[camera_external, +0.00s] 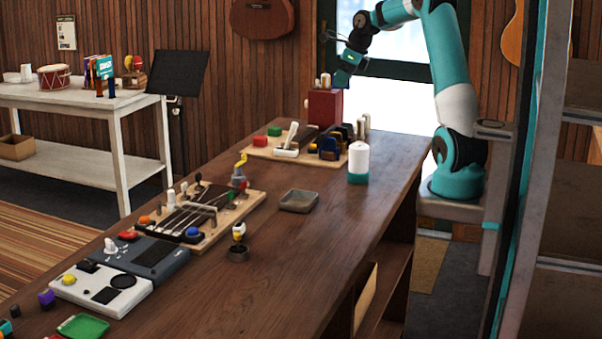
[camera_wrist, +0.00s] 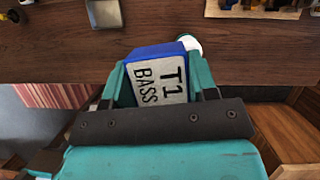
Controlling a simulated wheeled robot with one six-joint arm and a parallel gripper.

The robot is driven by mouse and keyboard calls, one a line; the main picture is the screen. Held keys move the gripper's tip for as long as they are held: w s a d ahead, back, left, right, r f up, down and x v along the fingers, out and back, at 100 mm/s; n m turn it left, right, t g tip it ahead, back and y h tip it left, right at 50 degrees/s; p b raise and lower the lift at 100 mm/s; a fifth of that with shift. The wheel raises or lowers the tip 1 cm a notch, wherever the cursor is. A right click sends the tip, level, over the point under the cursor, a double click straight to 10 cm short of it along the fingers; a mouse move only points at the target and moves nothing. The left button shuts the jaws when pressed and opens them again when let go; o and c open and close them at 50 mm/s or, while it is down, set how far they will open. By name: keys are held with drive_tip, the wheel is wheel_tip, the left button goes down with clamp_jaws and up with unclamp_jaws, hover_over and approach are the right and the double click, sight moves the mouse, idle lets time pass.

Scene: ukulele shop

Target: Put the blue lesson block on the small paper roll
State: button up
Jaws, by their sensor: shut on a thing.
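My gripper (camera_wrist: 160,75) is shut on the blue lesson block (camera_wrist: 158,50), which carries a pale label reading "T1 BASS". In the external view my gripper (camera_external: 342,76) is raised above the far end of the counter, near the window; the block is too small to make out clearly there. The small paper roll, a white cylinder with a teal band at its base (camera_external: 358,158), stands upright on the counter. In the wrist view a white rounded edge, apparently the paper roll (camera_wrist: 192,42), shows just behind the block, which hides most of it.
A grey dish (camera_external: 299,201) sits on the counter (camera_external: 300,250). Another board (camera_external: 224,222) and two devices lie nearer. The counter's right side is clear.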

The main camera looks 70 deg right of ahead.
drive_tip(key=m, duration=0.2)
hover_over(356, 146)
drive_tip(key=s, duration=0.1)
drive_tip(key=shift+h, duration=0.3)
wheel_tip(356, 146, down, 15)
drive_tip(key=p, duration=0.3)
drive_tip(key=shift+f+p, duration=0.5)
drive_tip(key=shift+f, duration=1.55)
drive_tip(key=o, duration=0.9)
drive_tip(key=shift+f, duration=0.15)
